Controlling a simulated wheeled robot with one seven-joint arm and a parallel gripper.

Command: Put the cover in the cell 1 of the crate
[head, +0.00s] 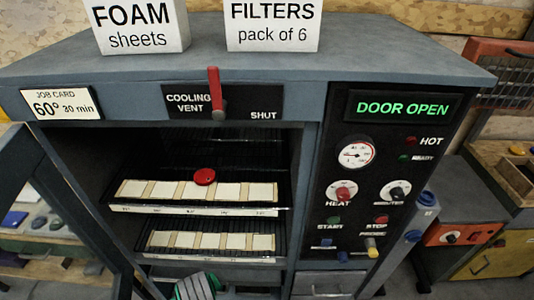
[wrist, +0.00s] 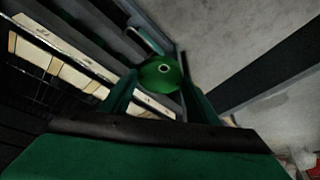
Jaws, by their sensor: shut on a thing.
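My gripper (wrist: 158,92) is shut on a green round cover (wrist: 160,74) with a small pale ring at its centre, held between the green fingers. In the head view only a striped green and grey part of my arm shows at the bottom, and the cover is hidden. Two long pale crates with a row of cells lie on the oven racks, an upper one (head: 196,211) and a lower one (head: 210,252). I cannot tell which is the task's crate, and the cell labels are too small to read. A red round piece (head: 205,176) sits at the back of the upper crate.
The oven (head: 255,70) stands open, with its door (head: 60,190) swung out at left. A red vent lever (head: 214,92) hangs above the opening. A control panel (head: 378,185) is at right. Foam and filter boxes (head: 273,26) stand on top. A pale crate (wrist: 60,62) shows in the wrist view.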

